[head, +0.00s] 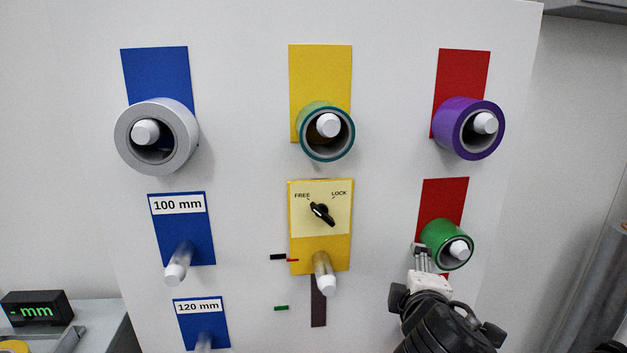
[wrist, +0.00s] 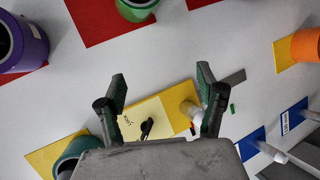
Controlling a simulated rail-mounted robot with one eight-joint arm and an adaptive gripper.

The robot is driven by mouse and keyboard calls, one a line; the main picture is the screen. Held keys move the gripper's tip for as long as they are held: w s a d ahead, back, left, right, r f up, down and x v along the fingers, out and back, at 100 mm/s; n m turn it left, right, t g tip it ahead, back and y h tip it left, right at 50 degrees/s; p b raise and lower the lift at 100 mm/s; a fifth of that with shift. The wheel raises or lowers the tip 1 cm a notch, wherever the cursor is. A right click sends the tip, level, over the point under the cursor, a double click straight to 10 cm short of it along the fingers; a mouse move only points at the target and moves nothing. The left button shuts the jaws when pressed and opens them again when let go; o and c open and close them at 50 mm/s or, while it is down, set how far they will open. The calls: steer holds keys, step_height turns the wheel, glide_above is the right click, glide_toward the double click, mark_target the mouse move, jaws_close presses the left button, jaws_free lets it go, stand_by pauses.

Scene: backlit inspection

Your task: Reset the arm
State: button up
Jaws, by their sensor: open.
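My gripper (head: 425,258) is at the lower right in the head view, overlapping the lower left edge of the green roll (head: 440,236). In the wrist view my gripper (wrist: 160,92) has its two fingers spread wide with nothing between them. The green roll (wrist: 136,8) shows there at the top edge, beyond the fingertips and clear of them. The yellow FREE/LOCK panel (wrist: 170,107) with its black knob (wrist: 147,128) lies behind the gap between the fingers. My arm reaches up from the bottom edge in the head view.
The white board (head: 380,130) carries pegs with a grey roll (head: 123,137), a teal roll (head: 309,115) and a purple roll (head: 455,113). Empty pegs stick out at the 100 mm plate (head: 194,227) and below the knob. An orange roll (wrist: 307,45) shows in the wrist view. A display (head: 37,310) stands lower left.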

steer(key=s+d+f+m+g+y, duration=0.2)
steer(key=s+f+m+g, duration=0.4)
steer(key=s+m, duration=0.5)
steer(key=m, duration=0.3)
steer(key=shift+d+f+y, duration=0.2)
steer(key=shift+f+y, duration=0.15)
steer(key=shift+y, duration=0.05)
